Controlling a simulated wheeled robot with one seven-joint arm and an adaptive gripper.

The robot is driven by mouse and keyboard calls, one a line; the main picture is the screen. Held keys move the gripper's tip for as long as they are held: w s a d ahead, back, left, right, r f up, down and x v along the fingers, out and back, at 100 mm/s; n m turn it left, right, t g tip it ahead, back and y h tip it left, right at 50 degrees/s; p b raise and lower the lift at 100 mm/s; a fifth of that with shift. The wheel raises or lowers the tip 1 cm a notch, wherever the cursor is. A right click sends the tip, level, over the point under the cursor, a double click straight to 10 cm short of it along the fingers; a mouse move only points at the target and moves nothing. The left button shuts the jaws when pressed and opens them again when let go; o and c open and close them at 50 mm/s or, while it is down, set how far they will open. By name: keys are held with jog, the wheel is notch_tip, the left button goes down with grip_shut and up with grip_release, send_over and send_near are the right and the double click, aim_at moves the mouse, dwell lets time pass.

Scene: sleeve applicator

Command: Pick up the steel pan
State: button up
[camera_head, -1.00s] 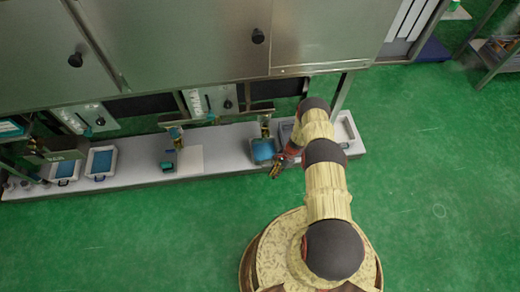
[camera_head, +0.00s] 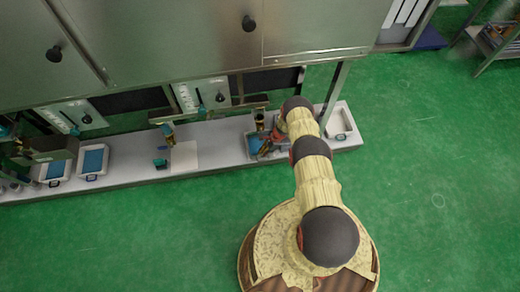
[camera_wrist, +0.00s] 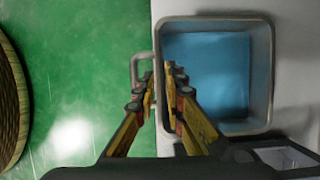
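The steel pan (camera_wrist: 262,75) fills the right half of the wrist view. It is a grey rectangular pan with blue inside and a loop handle (camera_wrist: 136,68) on its left side. In the head view the pan (camera_head: 253,146) sits on the bench, partly hidden by my gripper (camera_head: 270,143). In the wrist view my gripper (camera_wrist: 162,75) is open above the pan's left edge. One finger is on the handle side and the other is over the inside, with the rim showing between them. I cannot tell whether either finger touches the pan.
The pan stands on a long pale bench (camera_head: 215,155) against a steel cabinet (camera_head: 180,40). A white tray (camera_head: 341,121) is at the bench's right end. A pale square plate (camera_head: 184,156) and a blue-filled pan (camera_head: 93,161) are to the left. The green floor (camera_head: 435,150) is open.

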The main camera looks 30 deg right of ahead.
jog(key=shift+x, duration=0.95)
jog(key=shift+r, duration=0.1)
jog(key=shift+c, duration=0.4)
grip_shut()
jog(key=shift+r, duration=0.15)
